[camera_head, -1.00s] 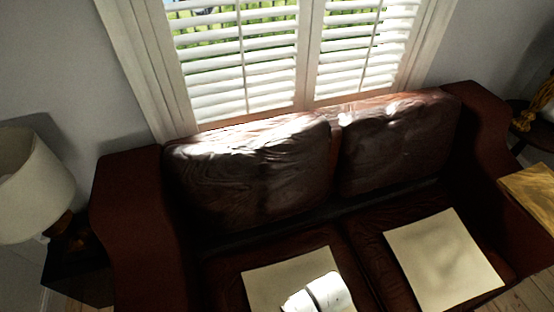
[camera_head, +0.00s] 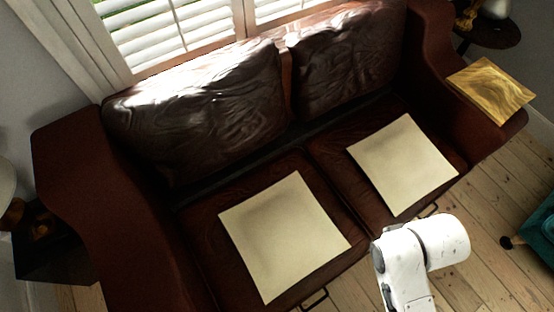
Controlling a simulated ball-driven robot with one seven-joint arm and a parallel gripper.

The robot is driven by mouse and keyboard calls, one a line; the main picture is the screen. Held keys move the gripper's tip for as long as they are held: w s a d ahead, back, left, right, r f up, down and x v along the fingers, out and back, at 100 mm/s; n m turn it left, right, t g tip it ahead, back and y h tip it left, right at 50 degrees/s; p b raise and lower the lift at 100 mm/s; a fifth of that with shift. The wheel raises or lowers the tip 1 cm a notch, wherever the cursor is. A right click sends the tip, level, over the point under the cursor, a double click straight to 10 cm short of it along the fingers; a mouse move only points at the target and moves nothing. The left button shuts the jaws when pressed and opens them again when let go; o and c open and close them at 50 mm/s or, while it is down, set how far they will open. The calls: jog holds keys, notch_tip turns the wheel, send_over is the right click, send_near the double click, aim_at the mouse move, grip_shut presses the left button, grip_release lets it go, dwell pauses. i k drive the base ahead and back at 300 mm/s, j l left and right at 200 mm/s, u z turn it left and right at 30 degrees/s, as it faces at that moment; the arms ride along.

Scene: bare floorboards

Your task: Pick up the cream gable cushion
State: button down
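Two flat, square cream cushions lie on the seats of the brown leather sofa. One cream cushion (camera_head: 283,238) is on the left seat, and the other cream cushion (camera_head: 403,163) is on the right seat. They look alike, and I cannot tell which one is the gable cushion. A white part of my arm shows at the lower right, in front of the sofa and apart from both cushions in the picture. My gripper's fingers are not visible.
The brown sofa (camera_head: 110,215) stands below a shuttered window (camera_head: 180,28). A yellow patterned square thing (camera_head: 492,88) rests on its right arm. A dark side table (camera_head: 488,32) stands at the upper right. A teal piece of furniture (camera_head: 540,232) is at the right edge. Bare floorboards (camera_head: 480,200) lie between.

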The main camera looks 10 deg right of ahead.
aim_at(282, 234)
jog(key=k+j, duration=0.2)
jog(key=k, duration=0.3)
jog(key=k+j+u, duration=0.1)
jog(key=k, duration=0.35)
jog(key=j, duration=0.05)
